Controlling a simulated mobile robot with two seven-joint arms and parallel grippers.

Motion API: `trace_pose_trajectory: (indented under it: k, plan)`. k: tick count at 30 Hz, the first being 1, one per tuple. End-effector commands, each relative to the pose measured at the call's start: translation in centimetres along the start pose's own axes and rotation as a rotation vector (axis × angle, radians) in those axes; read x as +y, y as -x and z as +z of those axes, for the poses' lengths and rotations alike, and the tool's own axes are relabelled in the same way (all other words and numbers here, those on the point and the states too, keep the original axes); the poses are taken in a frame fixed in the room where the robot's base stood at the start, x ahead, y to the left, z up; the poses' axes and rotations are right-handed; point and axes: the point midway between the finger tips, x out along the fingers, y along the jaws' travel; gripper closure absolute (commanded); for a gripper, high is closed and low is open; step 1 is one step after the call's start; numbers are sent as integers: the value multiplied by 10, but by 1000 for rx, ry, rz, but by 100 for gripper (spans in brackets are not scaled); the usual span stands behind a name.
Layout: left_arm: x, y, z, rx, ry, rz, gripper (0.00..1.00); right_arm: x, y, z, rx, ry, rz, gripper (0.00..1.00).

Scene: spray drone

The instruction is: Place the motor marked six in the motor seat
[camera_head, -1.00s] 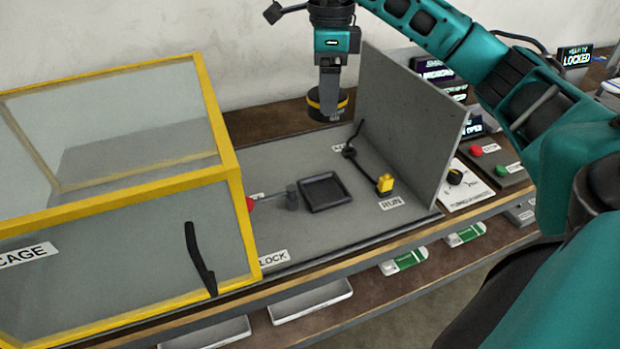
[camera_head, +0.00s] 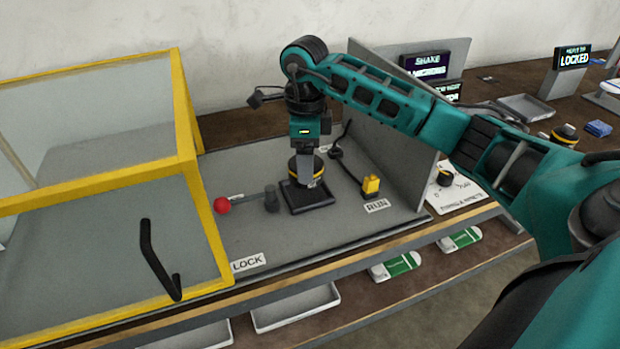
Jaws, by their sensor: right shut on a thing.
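A black motor with a yellow band (camera_head: 299,168) is in the grip of my right gripper (camera_head: 305,178). The motor is upright, over or in the square dark motor seat (camera_head: 314,207) on the grey bench plate. I cannot tell whether its underside touches the seat floor. My right gripper points straight down and is shut on the motor. The marking on the motor cannot be read here. My left gripper does not show.
A yellow-framed cage (camera_head: 190,130) stands to the left, and a grey upright panel (camera_head: 400,160) to the right. A red-knobbed lever (camera_head: 221,205) and a yellow RUN switch (camera_head: 371,186) flank the seat. Another yellow-banded motor (camera_head: 564,134) stands far right.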

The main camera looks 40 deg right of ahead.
Motion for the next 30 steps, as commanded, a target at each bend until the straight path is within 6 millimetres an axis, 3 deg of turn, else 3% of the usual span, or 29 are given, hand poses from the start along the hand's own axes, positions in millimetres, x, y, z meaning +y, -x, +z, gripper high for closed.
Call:
trace_pose_trajectory:
  k: [10,22,23,30]
  plan:
    - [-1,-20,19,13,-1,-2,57,3,-41,8,-3,5,-1,81]
    - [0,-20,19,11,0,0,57,3,-44,8,-2,6,-2,81]
    - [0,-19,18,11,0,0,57,4,-44,8,0,6,0,24]
    - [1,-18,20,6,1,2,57,4,-44,8,0,6,0,1]
